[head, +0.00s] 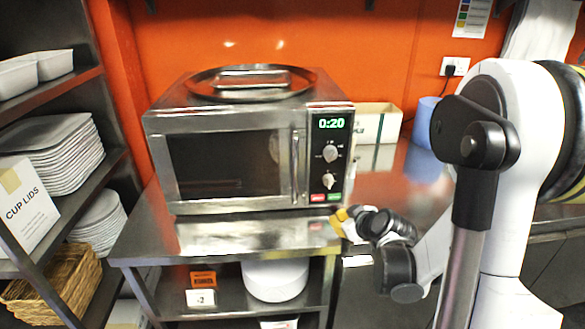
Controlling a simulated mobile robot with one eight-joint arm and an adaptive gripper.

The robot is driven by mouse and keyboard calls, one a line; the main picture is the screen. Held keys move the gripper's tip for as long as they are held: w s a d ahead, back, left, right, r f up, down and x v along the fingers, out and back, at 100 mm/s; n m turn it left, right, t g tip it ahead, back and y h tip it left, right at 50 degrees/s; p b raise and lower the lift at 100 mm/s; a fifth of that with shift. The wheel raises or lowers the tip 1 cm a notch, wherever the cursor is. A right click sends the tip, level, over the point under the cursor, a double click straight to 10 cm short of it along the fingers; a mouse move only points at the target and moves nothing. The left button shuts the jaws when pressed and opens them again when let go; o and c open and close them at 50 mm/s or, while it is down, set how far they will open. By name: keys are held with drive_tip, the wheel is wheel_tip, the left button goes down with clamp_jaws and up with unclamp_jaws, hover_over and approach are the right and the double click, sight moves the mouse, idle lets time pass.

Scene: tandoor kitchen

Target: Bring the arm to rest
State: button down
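My arm (430,255) reaches in from the right, bent low in front of the steel counter. My gripper (347,220) is at the counter's front edge, just below the right end of the microwave (225,165). A small yellow patch shows at its tip. The fingers are small and partly hidden by the wrist, so I cannot tell whether they are open or shut. I see no object clearly held. The microwave door looks closed, and its green display reads 0:20.
A round steel tray (205,84) lies on the microwave. A cream box (378,122) and a blue cylinder (424,122) stand behind on the counter (150,235). A rack (125,165) with plates, a cup lids box (25,205) and a basket (60,290) fills the left.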

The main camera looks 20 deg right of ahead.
drive_tip(key=shift+m+g+y, duration=0.3)
drive_tip(key=shift+g+y, duration=0.1)
drive_tip(key=shift+g, duration=0.2)
drive_tip(key=s+a+r, duration=0.1)
drive_tip(key=a, duration=0.1)
drive_tip(key=a+r, duration=0.2)
drive_tip(key=s+a+r, duration=0.1)
drive_tip(key=a, duration=0.2)
drive_tip(key=shift+s+r, duration=0.3)
drive_tip(key=s+a+r+m+g, duration=0.1)
drive_tip(key=s+a+r, duration=0.2)
drive_tip(key=s, duration=0.6)
drive_tip(key=s+a+r+m+g, duration=0.1)
drive_tip(key=s+a+r+m, duration=0.1)
drive_tip(key=s+a, duration=0.6)
drive_tip(key=shift+s+r+g, duration=0.4)
drive_tip(key=shift+a, duration=0.1)
idle(3.4)
